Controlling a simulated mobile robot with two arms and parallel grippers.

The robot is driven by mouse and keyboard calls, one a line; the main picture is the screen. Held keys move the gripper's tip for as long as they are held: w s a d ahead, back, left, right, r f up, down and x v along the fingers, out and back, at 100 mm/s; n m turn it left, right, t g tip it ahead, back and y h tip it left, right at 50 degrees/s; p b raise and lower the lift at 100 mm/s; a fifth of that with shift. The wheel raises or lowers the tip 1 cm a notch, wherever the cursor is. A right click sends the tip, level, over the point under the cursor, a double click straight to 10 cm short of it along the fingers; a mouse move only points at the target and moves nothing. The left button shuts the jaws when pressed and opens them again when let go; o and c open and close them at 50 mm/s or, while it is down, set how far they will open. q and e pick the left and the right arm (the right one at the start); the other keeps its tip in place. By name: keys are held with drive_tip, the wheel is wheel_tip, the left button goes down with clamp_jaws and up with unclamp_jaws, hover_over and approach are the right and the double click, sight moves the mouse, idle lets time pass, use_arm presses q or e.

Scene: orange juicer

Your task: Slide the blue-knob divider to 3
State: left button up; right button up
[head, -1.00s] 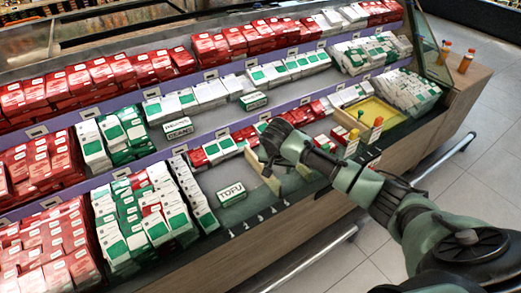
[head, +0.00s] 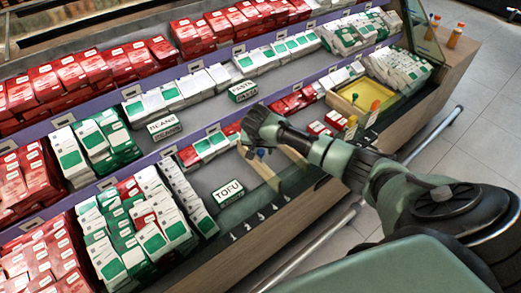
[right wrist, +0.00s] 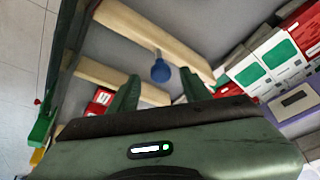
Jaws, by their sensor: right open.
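The blue knob (right wrist: 160,72) sits on a short stem on a pale wooden divider (right wrist: 150,35) in the right wrist view. My right gripper (right wrist: 161,78) is open, with one green finger on each side of the knob in that view. I cannot tell whether the fingers touch it. In the head view my right gripper (head: 260,148) hangs over the lower shelf and largely hides the knob. A wooden divider (head: 265,174) shows below it. My left gripper is not in view.
A TOFU sign (head: 228,190) stands on bare grey shelf left of the divider. Small white marks (head: 261,216) line the front edge. Another pale divider (right wrist: 120,80) lies near. Green-and-white cartons (head: 210,145) stand behind. A yellow tray (head: 362,98) is to the right.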

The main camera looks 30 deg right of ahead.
drive_tip(key=shift+x, duration=0.95)
drive_tip(key=shift+r, duration=0.1)
drive_tip(key=shift+w, duration=0.1)
clamp_jaws()
idle(0.5)
